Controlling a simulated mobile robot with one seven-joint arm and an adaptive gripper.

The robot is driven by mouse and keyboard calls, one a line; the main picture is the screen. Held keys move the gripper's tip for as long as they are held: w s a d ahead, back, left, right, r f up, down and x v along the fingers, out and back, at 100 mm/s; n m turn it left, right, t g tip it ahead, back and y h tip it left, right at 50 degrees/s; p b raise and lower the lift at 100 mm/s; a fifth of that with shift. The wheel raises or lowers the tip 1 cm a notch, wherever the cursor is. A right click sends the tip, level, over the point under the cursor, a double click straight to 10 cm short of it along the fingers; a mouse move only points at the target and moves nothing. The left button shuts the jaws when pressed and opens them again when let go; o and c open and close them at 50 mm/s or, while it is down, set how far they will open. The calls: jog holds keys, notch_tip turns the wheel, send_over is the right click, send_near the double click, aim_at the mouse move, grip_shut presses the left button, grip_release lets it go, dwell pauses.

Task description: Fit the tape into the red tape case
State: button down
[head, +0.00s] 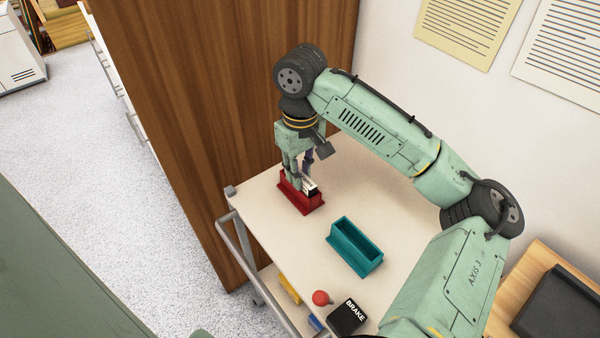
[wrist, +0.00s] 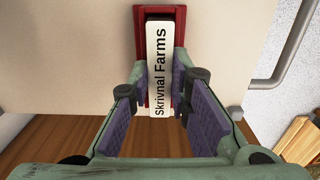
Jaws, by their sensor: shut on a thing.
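The tape (wrist: 159,70) is a narrow dark piece with a white label reading "Skrivnal Farms". My gripper (wrist: 159,84) is shut on it, one finger on each long side. The red tape case (head: 302,204) stands on the cart top near its far left edge. In the wrist view the case (wrist: 140,22) shows around the far end and sides of the tape. In the head view the tape (head: 310,188) is at the case's opening, partly hidden by my gripper (head: 301,176). I cannot tell how deep the tape sits.
An empty teal case (head: 355,248) stands on the cart top (head: 350,190), nearer and to the right of the red one. A brown wooden panel (head: 230,100) rises behind the cart. A red knob (head: 321,297) and a black BRAKE block (head: 347,316) are at the front.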

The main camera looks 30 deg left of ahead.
jog(key=c, duration=1.5)
grip_release()
notch_tip(320, 180, up, 12)
jog(key=shift+r+b, duration=0.1)
jog(key=shift+b, duration=0.45)
